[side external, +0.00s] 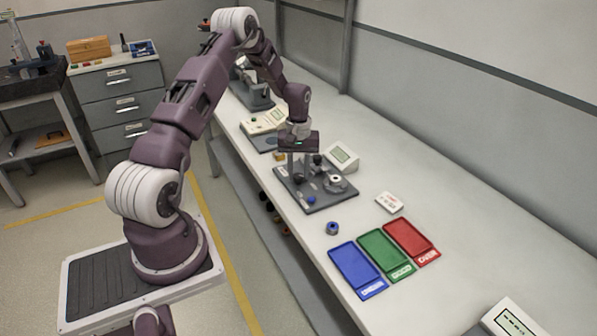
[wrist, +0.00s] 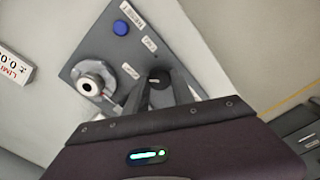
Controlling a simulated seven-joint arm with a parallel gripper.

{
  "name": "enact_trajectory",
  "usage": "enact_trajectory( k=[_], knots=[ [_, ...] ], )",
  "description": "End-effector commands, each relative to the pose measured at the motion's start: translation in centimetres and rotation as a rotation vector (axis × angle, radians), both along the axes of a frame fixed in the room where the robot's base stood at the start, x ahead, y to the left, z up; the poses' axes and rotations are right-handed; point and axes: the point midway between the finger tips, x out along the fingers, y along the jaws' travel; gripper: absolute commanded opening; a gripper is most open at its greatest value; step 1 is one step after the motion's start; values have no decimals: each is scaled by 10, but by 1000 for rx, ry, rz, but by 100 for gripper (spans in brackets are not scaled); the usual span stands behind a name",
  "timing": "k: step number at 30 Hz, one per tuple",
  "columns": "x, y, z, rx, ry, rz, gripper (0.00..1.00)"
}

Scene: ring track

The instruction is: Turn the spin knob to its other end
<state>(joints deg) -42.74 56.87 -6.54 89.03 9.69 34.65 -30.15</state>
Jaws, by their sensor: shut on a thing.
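The spin knob (wrist: 159,76) is a dark round knob with a pale mark on a grey panel (wrist: 92,38). My gripper (wrist: 158,86) has its two fingers on either side of it and is shut on it. In the side external view my gripper (side external: 301,178) points straight down at the grey panel (side external: 322,205), and the held knob is hard to make out between the fingers. Small white labels lie near the knob, too blurred to read.
The panel also bears a blue button (wrist: 120,27) and a pale round fixture with a dark centre (wrist: 91,85). A display box (side external: 341,156) stands behind the panel. Blue (side external: 357,270), green (side external: 386,254) and red (side external: 411,241) trays lie to the right.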

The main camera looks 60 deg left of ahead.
Motion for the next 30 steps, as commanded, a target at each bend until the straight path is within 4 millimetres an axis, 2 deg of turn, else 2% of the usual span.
enact_trajectory(
  k=[30],
  knots=[
    [1,-1,1,0,-1,-959,0]
  ],
)
